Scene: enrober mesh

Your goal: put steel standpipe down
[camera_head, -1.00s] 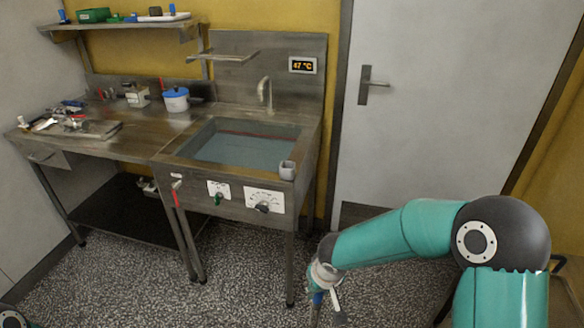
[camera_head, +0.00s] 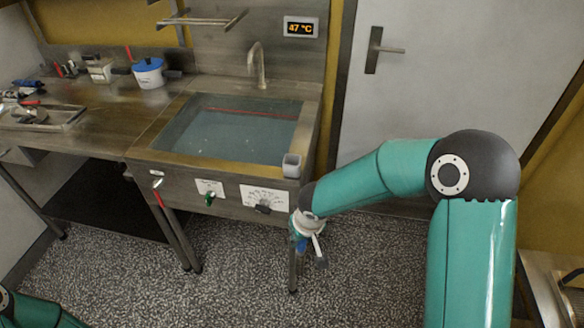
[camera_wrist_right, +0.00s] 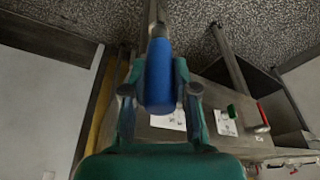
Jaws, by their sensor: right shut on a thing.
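My right gripper (camera_head: 305,240) is in front of the sink's right front corner, below rim height. It is shut on the blue sleeve of a slim grey tool, apparently the steel standpipe (camera_wrist_right: 159,78). In the right wrist view the blue part lies between the two fingers and a grey shaft runs beyond it; the far end is unclear. The sink basin (camera_head: 171,160) holds bluish water with a red line across its far side. A small grey cup-like holder (camera_head: 291,165) sits on its right front corner. My left gripper is out of view.
The sink front has a green knob (camera_head: 209,199), a dial (camera_head: 263,208) and a red-handled tool (camera_head: 159,192) hanging at left. A tap (camera_head: 258,65) stands behind. The speckled floor (camera_head: 240,260) in front is clear.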

